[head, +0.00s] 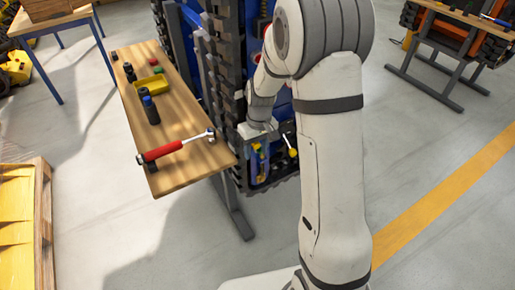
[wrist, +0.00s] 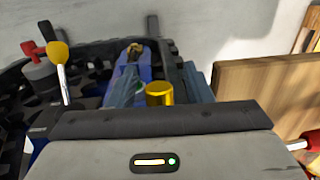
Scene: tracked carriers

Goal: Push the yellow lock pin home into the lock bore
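The yellow lock pin (wrist: 160,93) shows in the wrist view as a short cylinder just beyond the dark front edge of my gripper (wrist: 160,118). Its lower part is hidden behind that edge. Blue and grey-blue parts flank it on both sides. In the head view my gripper (head: 258,131) is low at the side of the tracked carrier (head: 228,85), close above a small patch of yellow and blue. I cannot make out my fingertips, or whether they touch the pin. I cannot make out the lock bore clearly; a blue housing (wrist: 128,72) lies beyond the pin.
A yellow-knobbed lever (wrist: 59,54) and a red handle (wrist: 29,48) stand to the left in the wrist view. A wooden bench (head: 190,165) beside the carrier holds a red-handled wrench (head: 165,150), a yellow tray (head: 150,84) and dark sockets.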

